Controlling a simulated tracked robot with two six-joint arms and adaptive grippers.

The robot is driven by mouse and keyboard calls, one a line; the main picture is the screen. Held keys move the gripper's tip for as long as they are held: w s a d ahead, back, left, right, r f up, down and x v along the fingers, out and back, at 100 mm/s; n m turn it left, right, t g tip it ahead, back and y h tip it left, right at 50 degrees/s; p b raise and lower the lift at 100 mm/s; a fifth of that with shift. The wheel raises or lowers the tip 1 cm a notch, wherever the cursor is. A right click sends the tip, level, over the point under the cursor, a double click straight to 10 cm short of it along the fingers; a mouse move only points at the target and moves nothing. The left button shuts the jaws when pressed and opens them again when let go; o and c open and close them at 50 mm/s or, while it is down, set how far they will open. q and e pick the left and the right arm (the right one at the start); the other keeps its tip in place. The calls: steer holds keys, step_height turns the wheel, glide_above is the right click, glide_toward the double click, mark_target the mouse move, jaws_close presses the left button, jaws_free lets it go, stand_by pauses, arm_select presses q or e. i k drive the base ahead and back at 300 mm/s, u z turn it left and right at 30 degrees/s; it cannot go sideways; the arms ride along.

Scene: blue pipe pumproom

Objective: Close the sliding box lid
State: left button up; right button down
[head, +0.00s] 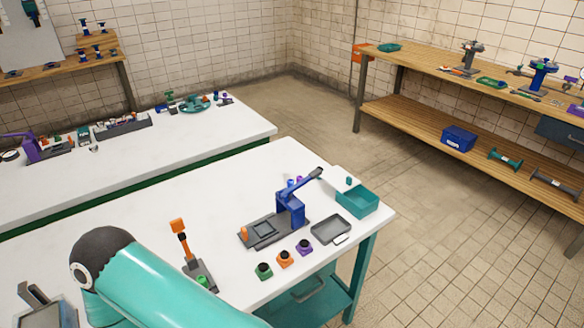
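A teal box (357,199) stands at the far right corner of the near white table. Its top looks open, with its teal inside showing. A small teal piece (348,182) shows at its back left edge; I cannot tell whether it belongs to a sliding lid. A shallow grey tray (331,229) with a pale tab lies just in front of the box. One of my teal arms crosses the bottom left, far from the box. Neither of my grippers can be made out.
A blue lever press (290,207) on a grey base stands left of the box. Green, orange and purple small blocks (285,259) lie in front of it. An orange-handled tool (182,240) stands nearer my arm. A wooden shelf bench (470,130) is at right.

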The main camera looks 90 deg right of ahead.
mark_target(339, 180)
steer(key=z, duration=0.15)
steer(key=k, duration=2.5)
steer(key=z, duration=1.1)
steer(key=i, duration=1.05)
